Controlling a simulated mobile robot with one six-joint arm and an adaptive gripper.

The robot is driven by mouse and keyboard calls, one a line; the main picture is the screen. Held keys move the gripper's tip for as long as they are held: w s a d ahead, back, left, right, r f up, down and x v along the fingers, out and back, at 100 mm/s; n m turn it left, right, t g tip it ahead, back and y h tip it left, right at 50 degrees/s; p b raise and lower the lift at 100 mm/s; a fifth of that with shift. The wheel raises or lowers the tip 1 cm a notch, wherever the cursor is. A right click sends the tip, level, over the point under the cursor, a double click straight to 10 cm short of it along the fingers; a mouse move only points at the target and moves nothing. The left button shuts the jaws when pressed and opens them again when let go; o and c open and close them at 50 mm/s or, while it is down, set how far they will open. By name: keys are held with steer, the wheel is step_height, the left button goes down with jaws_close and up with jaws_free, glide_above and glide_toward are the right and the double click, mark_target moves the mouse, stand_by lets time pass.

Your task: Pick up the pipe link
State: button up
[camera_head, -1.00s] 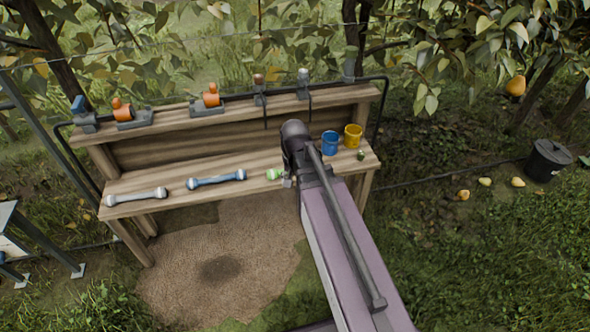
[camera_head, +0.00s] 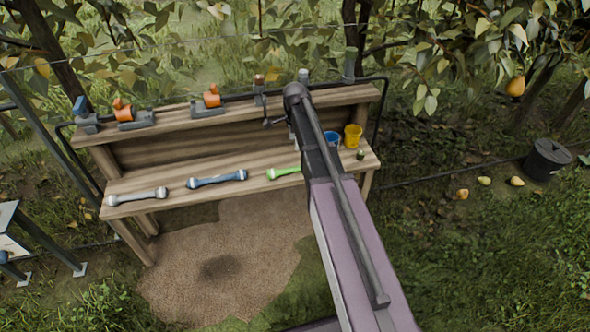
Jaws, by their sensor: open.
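Three pipe links lie in a row on the wooden bench: a grey-white one (camera_head: 137,196) at left, a blue one (camera_head: 217,179) in the middle and a green one (camera_head: 284,173) at right. My arm hides the right end of the green link. My gripper (camera_head: 286,127) shows only in small part, at the left of my arm and above the green link in the picture. It is open, and most of it is hidden behind the arm. No link is seen held.
A blue cup (camera_head: 331,140), partly behind my arm, and a yellow cup (camera_head: 353,135) stand at the bench's right. Orange-and-grey fittings (camera_head: 212,97) sit on the upper shelf (camera_head: 172,120). A black bucket (camera_head: 546,160) and several pears lie on the ground at right.

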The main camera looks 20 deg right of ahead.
mark_target(296, 167)
steer(key=shift+f, duration=0.15)
step_height(296, 167, down, 8)
steer(key=b, duration=0.8)
steer(key=shift+f+b, duration=0.2)
steer(key=shift+b, duration=0.1)
steer(key=shift+f, duration=0.1)
stand_by(0.5)
steer(key=shift+d+f+b, duration=0.15)
steer(key=shift+f+b, duration=2.35)
steer(key=shift+b, duration=0.1)
steer(key=shift+s, duration=0.1)
jaws_close()
